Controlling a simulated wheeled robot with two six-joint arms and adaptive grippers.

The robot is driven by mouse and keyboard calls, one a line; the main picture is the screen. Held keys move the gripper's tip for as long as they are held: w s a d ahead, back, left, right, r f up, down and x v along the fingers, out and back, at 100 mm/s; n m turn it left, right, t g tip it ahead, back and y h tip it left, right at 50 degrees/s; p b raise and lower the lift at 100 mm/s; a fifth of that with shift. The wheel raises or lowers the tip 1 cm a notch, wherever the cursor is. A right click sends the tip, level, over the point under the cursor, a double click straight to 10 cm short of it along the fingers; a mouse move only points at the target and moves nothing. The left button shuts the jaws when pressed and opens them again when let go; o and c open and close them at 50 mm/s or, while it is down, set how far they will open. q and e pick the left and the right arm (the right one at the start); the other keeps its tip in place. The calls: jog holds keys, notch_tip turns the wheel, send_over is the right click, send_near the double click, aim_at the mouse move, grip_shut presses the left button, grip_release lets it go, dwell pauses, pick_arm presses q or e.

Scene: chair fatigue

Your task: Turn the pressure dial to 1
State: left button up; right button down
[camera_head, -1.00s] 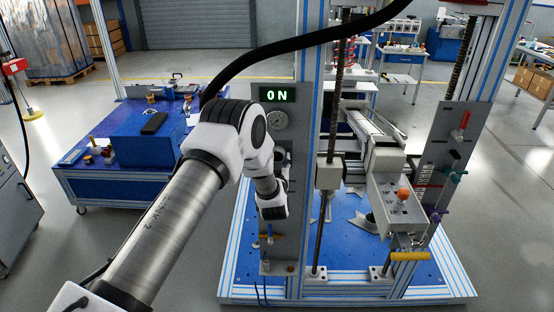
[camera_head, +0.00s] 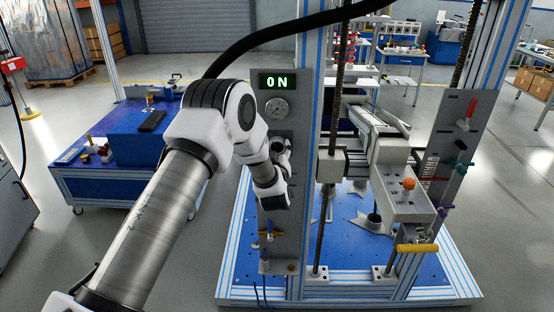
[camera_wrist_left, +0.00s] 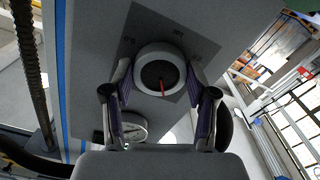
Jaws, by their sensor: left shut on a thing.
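The pressure dial (camera_wrist_left: 160,72) is a round pale knob with a dark face and a red pointer, on a grey panel in the left wrist view. The pointer points toward the bottom of that picture. Small marks on the panel around it are too blurred to read. My left gripper (camera_wrist_left: 160,82) is shut on the dial, with one finger on each side of it. In the head view, my left arm and wrist (camera_head: 272,186) reach the panel (camera_head: 296,215) and hide the dial. My right gripper is not in view.
An orange button (camera_head: 408,184) and yellow handle (camera_head: 417,248) are at right. A blue cart (camera_head: 110,188) stands at left.

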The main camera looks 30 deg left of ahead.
pick_arm(q)
jog(key=n+b, duration=0.9)
jog(key=b, duration=0.2)
jog(key=shift+f, duration=0.2)
jog(key=shift+r+n+b, duration=0.25)
jog(key=shift+n+b, duration=0.85)
jog(key=shift+b, duration=0.35)
jog(key=o, duration=1.2)
jog(key=shift+c, duration=0.2)
jog(key=v, duration=1.2)
